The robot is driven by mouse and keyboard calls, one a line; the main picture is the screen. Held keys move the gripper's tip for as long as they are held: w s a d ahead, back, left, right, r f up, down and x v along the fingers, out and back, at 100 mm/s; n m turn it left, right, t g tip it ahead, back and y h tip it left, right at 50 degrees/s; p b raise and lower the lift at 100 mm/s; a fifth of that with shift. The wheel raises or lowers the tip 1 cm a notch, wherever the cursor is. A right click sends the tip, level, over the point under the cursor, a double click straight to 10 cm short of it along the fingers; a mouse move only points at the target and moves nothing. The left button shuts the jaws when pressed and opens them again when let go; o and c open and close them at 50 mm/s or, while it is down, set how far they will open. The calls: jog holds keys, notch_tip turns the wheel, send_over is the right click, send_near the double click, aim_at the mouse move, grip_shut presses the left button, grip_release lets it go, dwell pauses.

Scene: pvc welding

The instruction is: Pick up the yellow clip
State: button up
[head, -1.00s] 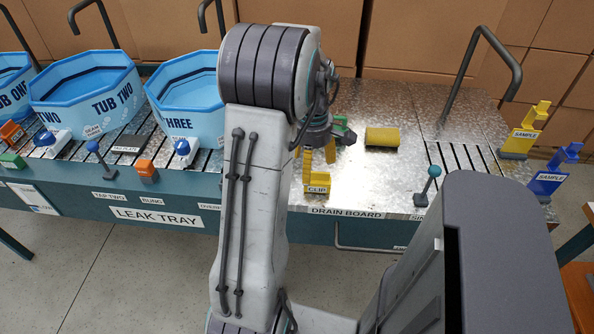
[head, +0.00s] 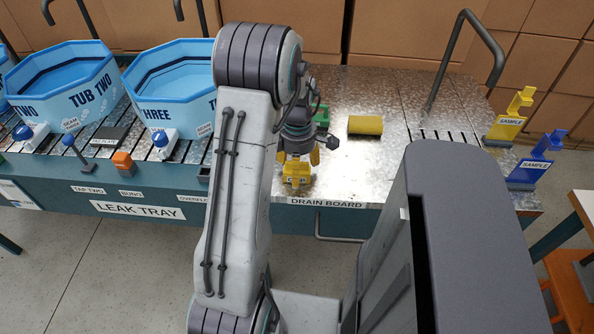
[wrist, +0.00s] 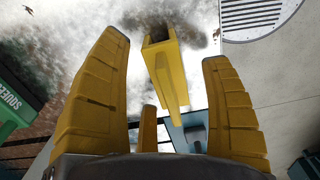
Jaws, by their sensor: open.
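The yellow clip (head: 301,200) stands near the front edge of the drain board, directly below my gripper (head: 298,160) in the head view. My arm and gripper partly cover it there. In the wrist view the clip (wrist: 163,68) lies between the two spread yellow fingers of my gripper (wrist: 165,52). Gaps show on both sides of the clip, and the fingers do not appear to touch it. My gripper is open and empty.
A green block marked "SQUEE" (wrist: 12,100) lies left of the fingers in the wrist view. A yellow roll (head: 365,125) lies behind and right on the drain board (head: 350,185). Blue tubs (head: 172,90) stand left. Yellow (head: 505,128) and blue (head: 528,172) sample pieces stand right.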

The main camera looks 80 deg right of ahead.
jog(key=shift+f, duration=0.6)
jog(key=shift+c, duration=0.5)
jog(key=c, duration=1.2)
